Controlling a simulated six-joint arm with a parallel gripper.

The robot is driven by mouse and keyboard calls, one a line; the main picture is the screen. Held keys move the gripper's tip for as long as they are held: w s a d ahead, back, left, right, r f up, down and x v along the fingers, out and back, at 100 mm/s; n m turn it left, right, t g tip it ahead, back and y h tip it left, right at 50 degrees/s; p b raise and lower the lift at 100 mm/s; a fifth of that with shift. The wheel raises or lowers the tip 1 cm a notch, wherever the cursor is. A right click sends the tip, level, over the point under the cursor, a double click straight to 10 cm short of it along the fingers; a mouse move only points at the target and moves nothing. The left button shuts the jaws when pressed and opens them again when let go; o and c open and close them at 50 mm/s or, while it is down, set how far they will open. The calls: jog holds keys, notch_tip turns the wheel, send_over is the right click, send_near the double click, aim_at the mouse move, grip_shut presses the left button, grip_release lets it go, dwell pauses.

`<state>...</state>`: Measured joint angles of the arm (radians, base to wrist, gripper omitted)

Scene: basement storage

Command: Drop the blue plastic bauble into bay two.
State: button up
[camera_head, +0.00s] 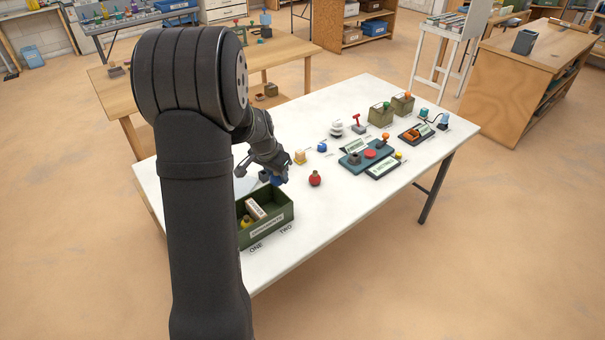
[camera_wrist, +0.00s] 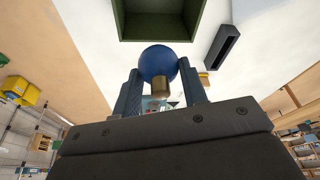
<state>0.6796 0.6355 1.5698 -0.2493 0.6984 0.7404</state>
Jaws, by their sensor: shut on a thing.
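My gripper (camera_head: 268,174) is shut on the blue bauble (camera_head: 277,180), at the back right edge of the green crate. In the wrist view the round blue bauble (camera_wrist: 158,62), with a brass-coloured cap, sits between my two fingers (camera_wrist: 160,95). The green crate (camera_head: 268,230) has a front label, and the table in front reads ONE at left and TWO at right. A yellow bauble (camera_head: 246,222) lies in its left part and a pale box (camera_head: 256,209) stands near its middle. The right part looks empty. A green container (camera_wrist: 190,12) shows beyond the bauble in the wrist view.
A red bauble (camera_head: 315,179) stands right of the crate on the white table (camera_head: 330,215). A teal panel (camera_head: 366,155) and several small objects fill the right side. The front right of the table is clear.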

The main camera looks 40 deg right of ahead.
jog(key=shift+w+a, duration=0.2)
jog(key=shift+a, duration=0.15)
jog(key=shift+f, duration=3)
jog(key=o, duration=1)
jog(key=shift+o, duration=0.2)
jog(key=shift+r, duration=0.15)
jog(key=v, duration=1.7)
